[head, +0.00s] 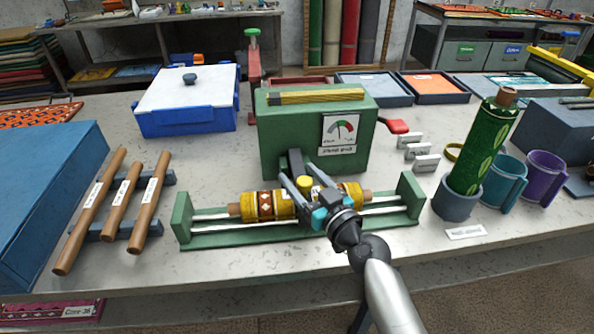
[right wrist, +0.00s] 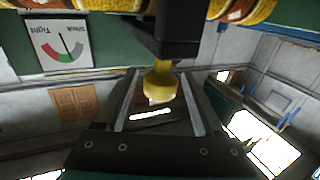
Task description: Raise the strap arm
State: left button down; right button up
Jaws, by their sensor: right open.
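The strap arm (head: 295,162) is a dark bar with a yellow knob (head: 304,183), standing at the front of a green box (head: 285,130) and over a yellow patterned roll (head: 265,205). In the right wrist view the dark strap arm (right wrist: 180,30) comes in from the top, with its yellow knob (right wrist: 160,85) between my fingers. My right gripper (head: 303,177) is open, with a finger on each side of the knob. Contact with the knob cannot be told. The gripper hides part of the roll. My left gripper is not in view.
The roll lies on a green cradle (head: 183,215) with pale rails. A gauge (head: 342,132) is on the box front. A green roll (head: 485,140) stands in a cup at right, beside mugs (head: 545,178). Wooden rods (head: 120,205) lie left. Bare tabletop shows in front of the cradle.

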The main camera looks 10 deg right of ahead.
jog(key=shift+x, duration=0.95)
jog(key=shift+c, duration=0.3)
grip_shut()
dwell(0.5)
